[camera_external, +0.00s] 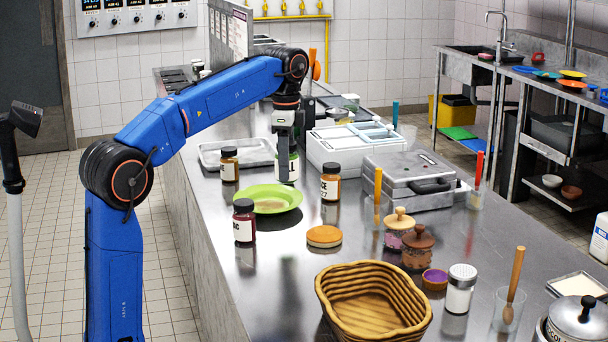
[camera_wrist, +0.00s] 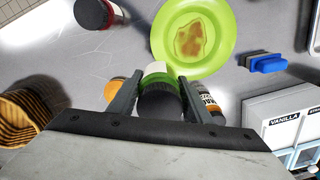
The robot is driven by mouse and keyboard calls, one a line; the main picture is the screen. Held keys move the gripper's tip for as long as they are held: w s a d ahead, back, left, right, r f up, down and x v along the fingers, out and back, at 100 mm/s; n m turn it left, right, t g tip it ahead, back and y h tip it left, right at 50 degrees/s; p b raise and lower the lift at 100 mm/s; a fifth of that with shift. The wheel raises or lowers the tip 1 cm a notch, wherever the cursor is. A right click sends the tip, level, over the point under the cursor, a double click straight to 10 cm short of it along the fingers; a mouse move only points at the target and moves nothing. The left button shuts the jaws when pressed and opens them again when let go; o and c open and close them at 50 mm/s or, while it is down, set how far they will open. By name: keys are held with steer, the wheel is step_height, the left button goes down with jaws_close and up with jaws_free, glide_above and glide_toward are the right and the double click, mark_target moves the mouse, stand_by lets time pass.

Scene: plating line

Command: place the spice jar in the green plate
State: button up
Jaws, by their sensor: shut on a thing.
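The held spice jar (camera_external: 293,168) has a dark lid, a white label and green contents. My gripper (camera_external: 286,150) is shut on it near its lid. In the wrist view the jar (camera_wrist: 158,80) sits between the two fingers (camera_wrist: 158,97), lid toward the camera. The green plate (camera_external: 262,192) lies flat on the steel counter, just in front of and left of the held jar. In the wrist view the plate (camera_wrist: 230,42) is beyond the jar and carries a brown patch. The jar's height above the counter is hard to tell.
Other jars stand around the plate: a red one (camera_external: 244,228), an amber one (camera_external: 229,170) and an orange one (camera_external: 330,182). An orange round lid (camera_external: 324,236) and a wicker basket (camera_external: 372,300) are nearer. A white container (camera_external: 335,150) stands right of my gripper.

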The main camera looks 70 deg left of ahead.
steer(key=s+a+n, duration=0.3)
steer(key=a, duration=0.5)
glide_toward(268, 205)
steer(key=shift+d+f, duration=0.1)
steer(key=shift+f, duration=2.5)
steer(key=o, duration=1.2)
steer(key=shift+f, duration=0.1)
steer(key=shift+r, duration=6.15)
